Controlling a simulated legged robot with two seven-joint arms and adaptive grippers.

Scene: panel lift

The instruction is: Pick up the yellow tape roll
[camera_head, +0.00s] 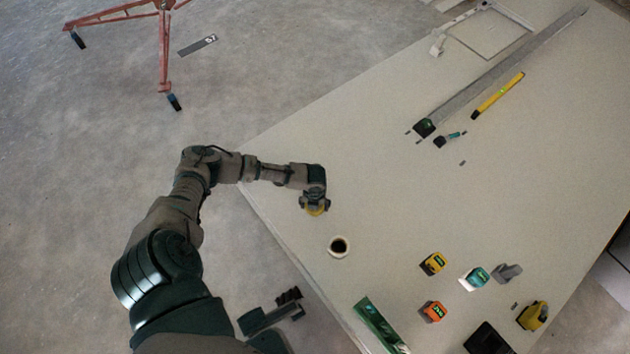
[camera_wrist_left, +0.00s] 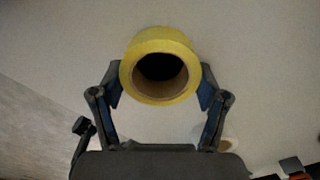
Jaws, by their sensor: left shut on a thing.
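The yellow tape roll (camera_wrist_left: 160,35) is between the two fingers of my left gripper (camera_wrist_left: 160,87) in the left wrist view. The fingers press on its opposite sides, and its dark open core faces the camera. In the head view my left gripper (camera_head: 314,206) is over the left part of the pale panel, and a bit of the yellow roll (camera_head: 315,212) shows under it. I cannot tell whether the roll touches the panel. My right gripper is not in view.
A white roll with a dark core (camera_head: 330,244) stands close by on the large pale panel (camera_head: 400,180). A green level (camera_head: 380,325), an orange tape measure (camera_head: 433,311) and a yellow one (camera_head: 433,263) lie nearer the front. The panel's middle is clear.

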